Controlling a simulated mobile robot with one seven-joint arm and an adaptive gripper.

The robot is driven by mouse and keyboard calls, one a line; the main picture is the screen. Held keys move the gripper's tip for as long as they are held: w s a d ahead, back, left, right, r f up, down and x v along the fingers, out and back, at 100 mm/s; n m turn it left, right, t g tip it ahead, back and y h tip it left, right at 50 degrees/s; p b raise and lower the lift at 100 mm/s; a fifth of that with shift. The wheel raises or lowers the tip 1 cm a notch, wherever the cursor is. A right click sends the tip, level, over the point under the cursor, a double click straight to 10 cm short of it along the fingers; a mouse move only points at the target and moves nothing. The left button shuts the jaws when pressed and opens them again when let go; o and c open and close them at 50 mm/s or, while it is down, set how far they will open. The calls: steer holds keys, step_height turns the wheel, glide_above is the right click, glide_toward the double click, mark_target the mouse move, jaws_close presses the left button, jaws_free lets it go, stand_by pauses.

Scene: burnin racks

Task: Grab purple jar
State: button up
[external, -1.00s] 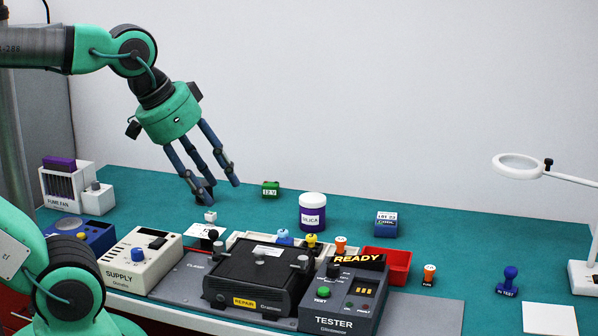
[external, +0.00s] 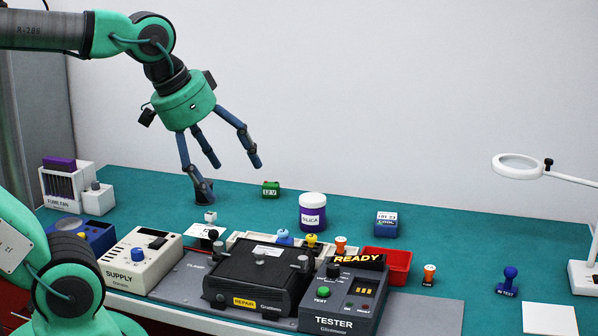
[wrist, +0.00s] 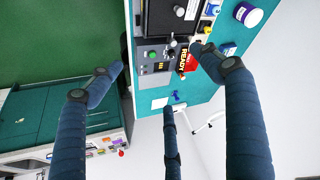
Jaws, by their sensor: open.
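The purple jar (external: 312,217) has a white lid and a white label reading SILICA. It stands upright toward the back middle of the teal bench. It also shows in the wrist view (wrist: 250,15) at the upper right, beyond the fingers. My gripper (external: 222,178) is open and empty, with its fingers spread. In the external view it hangs above the bench, to the left of the jar and apart from it. In the wrist view the blue fingers of my gripper (wrist: 158,85) reach in from below, with nothing between them.
A green 12 V block (external: 271,189) stands left of the jar and a blue COOL block (external: 386,224) right of it. In front are a black REPAIR unit (external: 258,275), the TESTER (external: 335,308) and a red bin (external: 398,262). A magnifier lamp (external: 520,166) is at the right.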

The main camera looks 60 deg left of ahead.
steer(key=w+a+r+n+g+p, duration=0.1)
steer(key=w+a+r+p, duration=0.15)
steer(key=w, duration=0.45)
steer(key=w+a+r+g+p, duration=0.1)
steer(key=w+a, duration=0.3)
steer(key=w, duration=0.2)
steer(key=n+g+p, duration=0.3)
steer(key=p, duration=0.5)
glide_above(314, 196)
steer(key=f, duration=2.1)
steer(key=shift+s+d+f, duration=0.1)
steer(key=shift+d, duration=0.2)
steer(key=shift+a+f, duration=0.25)
steer(key=shift+f, duration=0.05)
steer(key=shift+f+b, duration=0.45)
steer(key=shift+f, duration=3.9)
